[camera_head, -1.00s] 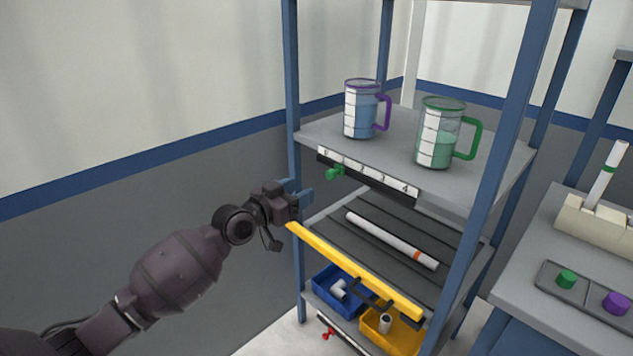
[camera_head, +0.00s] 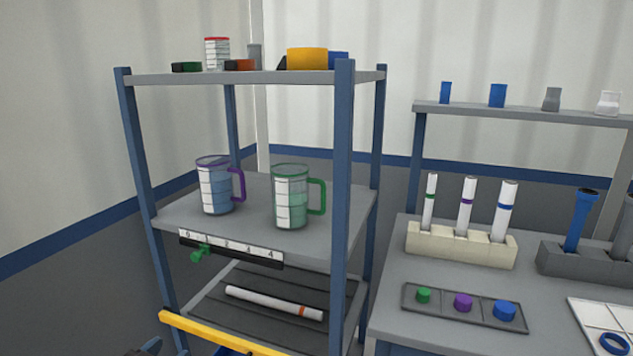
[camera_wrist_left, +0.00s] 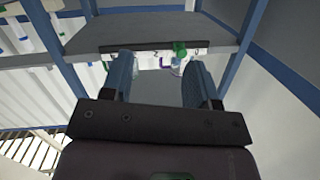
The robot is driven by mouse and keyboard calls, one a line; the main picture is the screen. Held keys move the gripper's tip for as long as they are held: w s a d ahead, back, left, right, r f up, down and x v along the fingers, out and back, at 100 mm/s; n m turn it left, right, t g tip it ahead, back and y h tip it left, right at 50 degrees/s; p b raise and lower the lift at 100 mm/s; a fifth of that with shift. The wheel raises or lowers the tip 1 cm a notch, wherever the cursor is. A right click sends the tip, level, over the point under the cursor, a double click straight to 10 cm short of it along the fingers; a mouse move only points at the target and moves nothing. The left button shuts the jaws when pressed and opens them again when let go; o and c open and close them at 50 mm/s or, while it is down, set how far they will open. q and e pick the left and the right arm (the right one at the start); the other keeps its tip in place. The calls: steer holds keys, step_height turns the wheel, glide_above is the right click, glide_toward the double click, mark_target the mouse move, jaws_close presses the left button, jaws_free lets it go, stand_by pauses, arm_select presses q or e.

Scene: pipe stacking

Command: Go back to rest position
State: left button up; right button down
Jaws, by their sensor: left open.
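My left gripper (camera_wrist_left: 155,80) is open in the left wrist view, with its two blue fingers apart and nothing between them. It faces the blue-framed shelf rack from below and in front; the rack's numbered strip with a green clamp (camera_wrist_left: 180,48) shows beyond the fingers. In the head view only a small blue-and-dark part of this gripper (camera_head: 150,347) shows at the bottom edge, left of the yellow bar. A white pipe with an orange band (camera_head: 275,303) lies on the ribbed lower shelf. My right gripper is not in view.
A yellow bar (camera_head: 215,334) fronts the lower shelf. Two measuring jugs, purple-trimmed (camera_head: 215,190) and green-trimmed (camera_head: 290,200), stand on the middle shelf. At right, a bench holds a cream block (camera_head: 460,245) with three white tubes and a tray of coloured caps (camera_head: 463,307). Space left of the rack looks clear.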

arm_select(q)
steer(key=s+f+n+g+y+p, duration=0.1)
steer(key=s+f, duration=0.3)
steer(key=s, duration=0.5)
steer(key=s+f+n+g+y+p, duration=0.1)
steer(key=s+f+g+p, duration=0.1)
steer(key=s, duration=0.8)
steer(key=s+d+f+n+g+y+p, duration=0.1)
steer(key=s+f, duration=0.4)
steer(key=s, duration=0.5)
steer(key=shift+s+f+n+g+y, duration=0.2)
steer(key=shift+f+n+g+y, duration=0.1)
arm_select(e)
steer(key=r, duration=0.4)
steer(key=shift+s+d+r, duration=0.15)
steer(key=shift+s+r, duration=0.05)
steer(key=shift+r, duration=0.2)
arm_select(q)
steer(key=shift+d, duration=0.1)
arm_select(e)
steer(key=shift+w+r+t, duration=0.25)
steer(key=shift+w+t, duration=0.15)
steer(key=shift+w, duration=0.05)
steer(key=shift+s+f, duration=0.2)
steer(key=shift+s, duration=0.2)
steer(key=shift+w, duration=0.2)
